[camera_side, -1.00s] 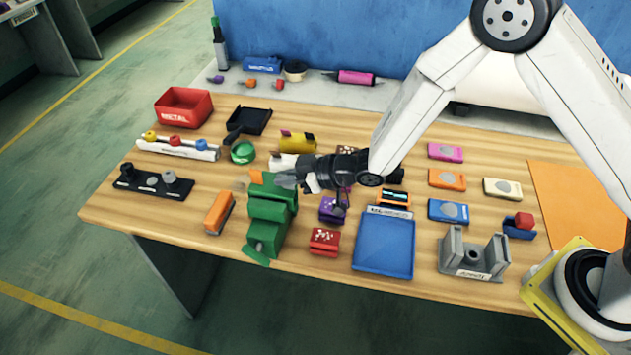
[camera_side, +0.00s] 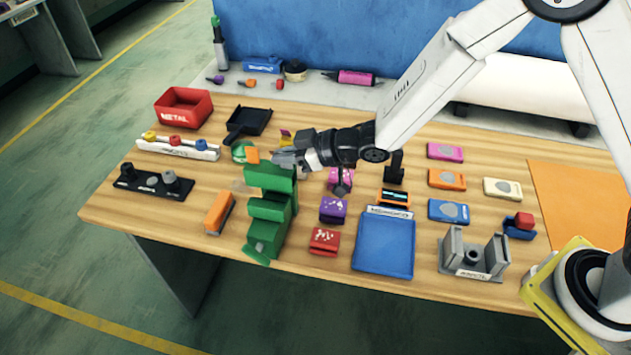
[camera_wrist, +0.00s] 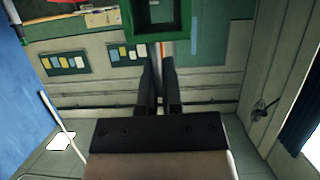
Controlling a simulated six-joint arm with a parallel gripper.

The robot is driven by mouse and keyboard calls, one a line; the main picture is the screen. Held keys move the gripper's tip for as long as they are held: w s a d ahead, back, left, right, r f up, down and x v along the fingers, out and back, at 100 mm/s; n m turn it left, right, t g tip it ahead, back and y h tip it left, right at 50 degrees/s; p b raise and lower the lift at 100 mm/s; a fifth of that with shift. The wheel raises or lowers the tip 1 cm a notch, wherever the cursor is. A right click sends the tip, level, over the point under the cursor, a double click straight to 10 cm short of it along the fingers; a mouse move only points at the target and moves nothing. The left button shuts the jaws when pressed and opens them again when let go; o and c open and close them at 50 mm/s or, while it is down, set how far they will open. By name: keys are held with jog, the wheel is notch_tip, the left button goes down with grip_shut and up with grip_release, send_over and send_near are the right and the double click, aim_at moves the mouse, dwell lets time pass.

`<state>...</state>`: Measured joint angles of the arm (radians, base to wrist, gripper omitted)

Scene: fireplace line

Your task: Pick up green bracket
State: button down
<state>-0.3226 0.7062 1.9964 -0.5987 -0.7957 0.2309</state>
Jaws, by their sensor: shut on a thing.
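Green stepped pieces stand near the table's front edge in the side view. The uppermost one, the green bracket (camera_side: 268,177), sits above the lower green piece (camera_side: 266,232), and I cannot tell whether they touch. My gripper (camera_side: 280,158) reaches in horizontally from the right at the bracket's top and is shut on it. A small orange part (camera_side: 253,156) shows beside my fingertips. In the wrist view the bracket (camera_wrist: 157,28) is a green frame at the top, just beyond my near-parallel fingers (camera_wrist: 160,62). The exact contact is hidden.
An orange block (camera_side: 219,213) lies left of the green pieces. Purple (camera_side: 333,211) and red (camera_side: 324,241) blocks lie right of them, then a blue tray (camera_side: 385,246). A green round thing (camera_side: 241,151) is behind. A red bin (camera_side: 183,106) stands back left.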

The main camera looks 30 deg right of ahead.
notch_tip(320, 180, up, 12)
dwell(0.5)
